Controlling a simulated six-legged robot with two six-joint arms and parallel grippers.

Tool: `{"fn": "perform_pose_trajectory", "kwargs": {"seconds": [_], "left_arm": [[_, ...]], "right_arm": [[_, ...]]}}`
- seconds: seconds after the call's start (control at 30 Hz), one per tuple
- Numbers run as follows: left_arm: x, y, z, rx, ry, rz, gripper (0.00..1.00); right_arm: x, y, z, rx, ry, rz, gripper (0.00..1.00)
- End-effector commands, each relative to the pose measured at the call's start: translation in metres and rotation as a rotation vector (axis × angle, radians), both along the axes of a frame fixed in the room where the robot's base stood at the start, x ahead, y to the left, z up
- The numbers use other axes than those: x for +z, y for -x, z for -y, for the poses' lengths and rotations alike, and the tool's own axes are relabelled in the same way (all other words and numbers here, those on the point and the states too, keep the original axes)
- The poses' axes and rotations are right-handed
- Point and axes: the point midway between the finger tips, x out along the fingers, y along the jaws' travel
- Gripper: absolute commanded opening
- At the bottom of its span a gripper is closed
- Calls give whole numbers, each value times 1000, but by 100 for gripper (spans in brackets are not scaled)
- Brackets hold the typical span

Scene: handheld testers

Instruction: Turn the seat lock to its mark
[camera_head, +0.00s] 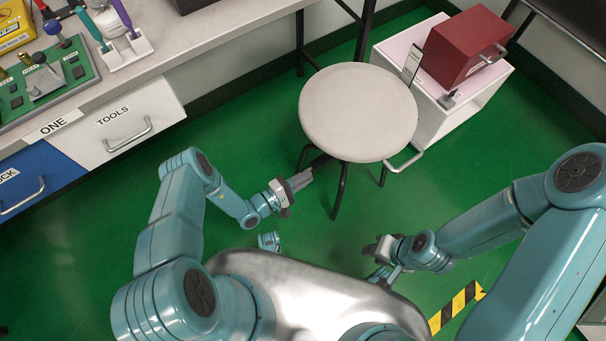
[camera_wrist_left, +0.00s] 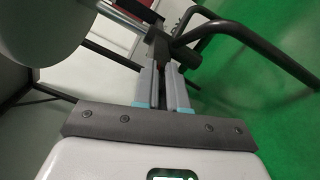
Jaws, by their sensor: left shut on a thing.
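The stool has a round pale grey seat (camera_head: 358,112) on dark legs. The seat's edge also shows in the left wrist view (camera_wrist_left: 35,30). The seat lock (camera_wrist_left: 158,44) is a dark piece below the seat, and its mark cannot be made out. My left gripper (camera_head: 303,180) reaches in low at the stool's left side. In the left wrist view its two fingers (camera_wrist_left: 164,80) are shut on the dark lock piece, partly covering it. My right gripper (camera_head: 372,248) is low in front of the stool, away from it; its fingers are too small to judge.
A white cabinet (camera_head: 425,118) with a red box (camera_head: 465,48) stands close behind the stool at the right. A workbench with a tools drawer (camera_head: 128,120) is at the left. Green floor (camera_head: 240,150) is free between. Yellow-black tape (camera_head: 455,305) lies at front right.

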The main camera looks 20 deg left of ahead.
Motion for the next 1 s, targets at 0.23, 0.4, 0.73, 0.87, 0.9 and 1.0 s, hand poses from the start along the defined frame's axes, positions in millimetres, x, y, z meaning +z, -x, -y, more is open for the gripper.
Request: {"fn": "perform_pose_trajectory", "kwargs": {"seconds": [0.23, 0.4, 0.73, 0.87, 0.9, 1.0], "left_arm": [[-5, -2, -5, 15, -155, 110, 0], [-6, -2, -6, 16, -228, 167, 0], [-8, -3, -7, 18, -295, 220, 0], [-8, -3, -7, 18, -300, 226, 0], [-8, -3, -7, 18, -300, 227, 0], [-7, -4, -7, 18, -301, 228, 0]], "right_arm": [[10, 0, 0, -1, 0, 0, 35], [13, 0, 0, -1, 0, 1, 35], [16, 0, 0, -1, 0, 1, 35], [16, 0, 0, -1, 0, 1, 35], [16, 0, 0, -1, 0, 1, 35], [16, 0, 0, -1, 0, 1, 35]]}}
